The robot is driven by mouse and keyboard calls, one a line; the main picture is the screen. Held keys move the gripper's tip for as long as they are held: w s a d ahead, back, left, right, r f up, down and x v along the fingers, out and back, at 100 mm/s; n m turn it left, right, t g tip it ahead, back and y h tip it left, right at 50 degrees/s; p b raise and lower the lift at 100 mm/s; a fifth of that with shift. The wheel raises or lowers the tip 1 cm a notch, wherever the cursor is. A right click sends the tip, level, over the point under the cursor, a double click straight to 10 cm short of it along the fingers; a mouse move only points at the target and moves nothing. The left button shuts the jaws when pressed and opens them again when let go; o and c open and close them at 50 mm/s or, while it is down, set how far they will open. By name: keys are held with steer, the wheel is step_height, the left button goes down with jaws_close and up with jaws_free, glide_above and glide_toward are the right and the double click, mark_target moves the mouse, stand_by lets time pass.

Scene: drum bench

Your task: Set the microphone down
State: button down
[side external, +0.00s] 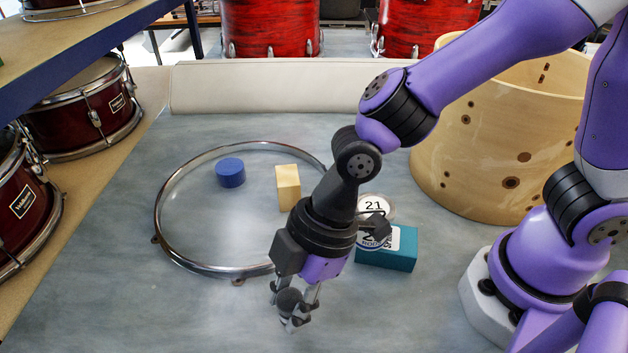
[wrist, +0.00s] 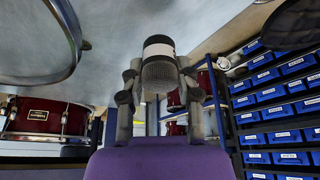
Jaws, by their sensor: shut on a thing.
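The microphone (side external: 289,300) has a dark round head and is partly hidden by my gripper's fingers in the side view. In the wrist view the microphone (wrist: 158,70) shows a grey mesh head, a white band and a dark part beyond it. My gripper (side external: 293,312) points down near the front of the bench and is shut on the microphone. In the wrist view the fingers of my gripper (wrist: 158,82) lie on both sides of it. I cannot tell whether the microphone touches the bench top.
A metal drum hoop (side external: 163,190) lies behind my gripper, with a blue cylinder (side external: 230,173) and a yellow block (side external: 288,187) inside it. A teal box (side external: 400,250) and a round item marked 21 (side external: 378,204) are to the right. The bench (side external: 150,310) is clear at front left.

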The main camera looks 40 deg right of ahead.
steer(key=shift+f, duration=1.7)
steer(key=shift+f, duration=0.15)
steer(key=c, duration=0.6)
jaws_free()
steer(key=shift+o, duration=0.2)
steer(key=shift+d+r, duration=0.15)
steer(key=shift+r, duration=0.3)
steer(key=w+d+v, duration=0.1)
steer(key=v, duration=1)
steer(key=d+r+m+t, duration=0.1)
steer(key=d+m, duration=0.2)
steer(key=w+d+r+m+t+h, duration=0.1)
steer(key=d+m, duration=0.2)
steer(key=d, duration=0.1)
steer(key=d+r+m+t+h, duration=0.1)
steer(key=d+m, duration=0.2)
steer(key=d, duration=0.1)
steer(key=shift+w+r, duration=0.35)
steer(key=shift+w, duration=0.05)
steer(key=s+d+r+m+t+h, duration=0.1)
steer(key=d+m+h, duration=0.1)
steer(key=d+m, duration=0.4)
steer(key=shift+s+d+r+m+t, duration=0.15)
steer(key=shift+s+d+m+t, duration=0.2)
steer(key=shift+d, duration=0.4)
